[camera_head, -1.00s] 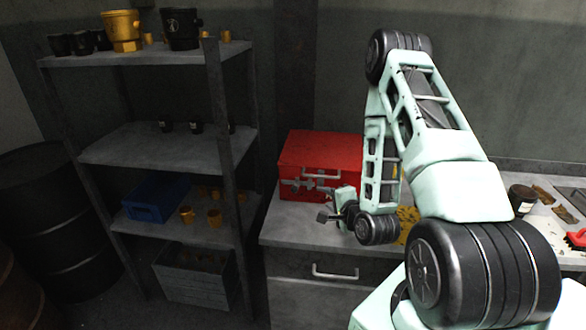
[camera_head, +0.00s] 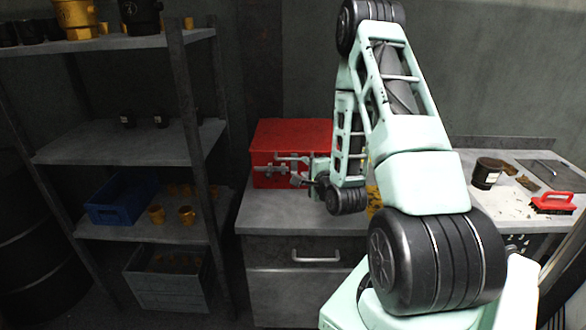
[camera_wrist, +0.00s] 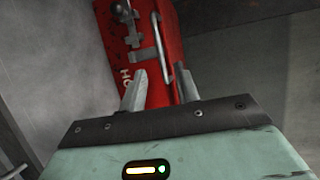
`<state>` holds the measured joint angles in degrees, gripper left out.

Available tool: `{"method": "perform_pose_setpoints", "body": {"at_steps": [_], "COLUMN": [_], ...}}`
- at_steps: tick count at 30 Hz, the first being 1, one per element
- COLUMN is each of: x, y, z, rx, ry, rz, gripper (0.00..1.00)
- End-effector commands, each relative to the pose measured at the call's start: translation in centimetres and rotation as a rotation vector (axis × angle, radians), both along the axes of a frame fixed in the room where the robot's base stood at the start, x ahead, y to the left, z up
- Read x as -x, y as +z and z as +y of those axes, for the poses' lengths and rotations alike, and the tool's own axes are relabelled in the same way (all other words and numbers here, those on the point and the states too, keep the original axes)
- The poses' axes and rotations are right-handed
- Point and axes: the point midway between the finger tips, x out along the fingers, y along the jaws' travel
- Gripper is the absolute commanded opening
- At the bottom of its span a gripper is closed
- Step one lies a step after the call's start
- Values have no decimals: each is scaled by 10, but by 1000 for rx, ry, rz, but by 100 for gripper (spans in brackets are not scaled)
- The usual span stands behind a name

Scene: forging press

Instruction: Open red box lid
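A red box (camera_head: 290,133) with a closed lid stands on the grey cabinet top in the head view. Its front has a grey metal latch (camera_head: 268,170) and a bar handle (camera_head: 292,157). My gripper (camera_head: 301,179) is in front of the box's front face, near the latch and handle. In the wrist view, the red box (camera_wrist: 160,97) lies beyond my gripper (camera_wrist: 163,75), whose two fingers are apart with nothing held between them. The handle (camera_wrist: 160,50) and a latch (camera_wrist: 138,52) show just ahead of the fingertips. I cannot tell whether they touch. My arm hides the box's right end.
A grey shelf rack (camera_head: 186,130) stands close on the left, with a blue bin (camera_head: 122,203) and several brass parts. The cabinet top (camera_head: 262,217) is clear in front of the box.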

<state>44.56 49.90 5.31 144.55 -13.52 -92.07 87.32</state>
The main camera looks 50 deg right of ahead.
Motion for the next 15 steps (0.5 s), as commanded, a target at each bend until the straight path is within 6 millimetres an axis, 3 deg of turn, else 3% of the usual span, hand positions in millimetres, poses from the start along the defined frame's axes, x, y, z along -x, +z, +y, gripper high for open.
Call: {"method": "perform_pose_setpoints", "body": {"at_steps": [15], "x": [-18], "y": [-10], "z": [-10], "rx": [3], "ry": [5], "rz": [-3], "gripper": [32]}}
